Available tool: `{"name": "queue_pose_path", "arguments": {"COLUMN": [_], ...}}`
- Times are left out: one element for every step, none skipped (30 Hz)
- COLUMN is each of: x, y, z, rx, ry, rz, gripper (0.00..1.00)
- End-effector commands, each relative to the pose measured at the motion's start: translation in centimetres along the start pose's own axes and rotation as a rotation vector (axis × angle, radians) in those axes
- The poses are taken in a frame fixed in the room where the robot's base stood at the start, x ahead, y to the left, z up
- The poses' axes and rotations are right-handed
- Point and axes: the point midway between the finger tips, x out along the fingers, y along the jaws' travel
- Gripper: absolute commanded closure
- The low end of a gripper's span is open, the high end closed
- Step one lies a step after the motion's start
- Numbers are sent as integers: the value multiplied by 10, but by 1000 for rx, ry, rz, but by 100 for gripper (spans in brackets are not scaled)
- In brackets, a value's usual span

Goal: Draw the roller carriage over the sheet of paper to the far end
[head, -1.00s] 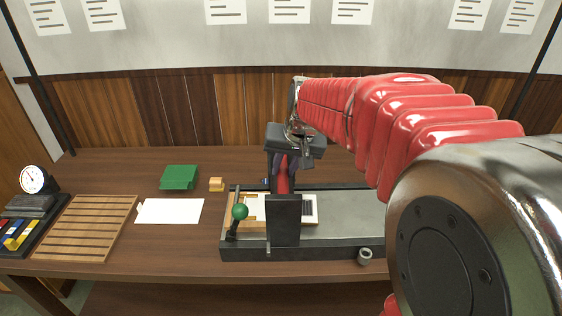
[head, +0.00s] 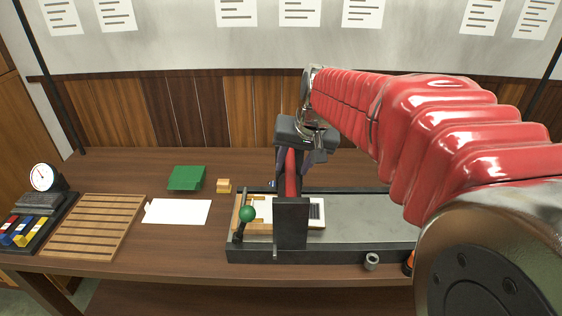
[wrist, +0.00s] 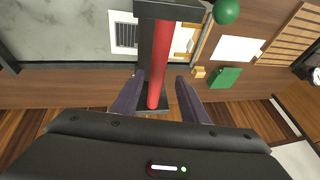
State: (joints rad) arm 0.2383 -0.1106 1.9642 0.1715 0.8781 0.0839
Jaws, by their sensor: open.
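The roller carriage has a black upright end plate (head: 291,222) and a red roller (head: 292,178). It stands across the left part of the grey bed (head: 370,218). A white sheet-like piece with a dark lined block (head: 316,212) lies partly under it and also shows in the wrist view (wrist: 126,35). My gripper (wrist: 160,80) is open at the carriage's far end. Its two dark fingers stand on either side of the red roller (wrist: 162,60), with small gaps visible. In the head view my gripper (head: 303,158) partly hides that end.
A green-knobbed lever (head: 247,214) stands at the bed's left end. Left of it lie white paper (head: 178,211), a green block (head: 187,178), a small tan block (head: 224,186) and a slatted wooden rack (head: 93,225). A grey ring (head: 371,261) sits before the bed. The bed's right part looks clear.

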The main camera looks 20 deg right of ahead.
Motion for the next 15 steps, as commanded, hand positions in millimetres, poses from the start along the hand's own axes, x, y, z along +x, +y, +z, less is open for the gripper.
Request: {"name": "queue_pose_path", "arguments": {"x": [-10,-16,-23,-28,-33,-40,-46,-51,-58,-63,-68,-75,-79,-83,-88], "y": [0,0,1,1,1,1,1,1,1,1,1,1,1,1,1], "z": [-1,-1,-1,-1,-1,-1,-1,0,0,0,0,0,0,0,1], "rx": [1,1,1,1,2,2,2,2,2,2,2,1,1,1,1], "ry": [4,5,4,5,4,4,5,4,4,3,3,3,3,3,1], "rz": [0,0,0,0,0,0,0,0,0,0,0,0,0,0,0], "gripper": [60,60,60,60,60,60,60,60,60,60,60,60,60,60,60]}}
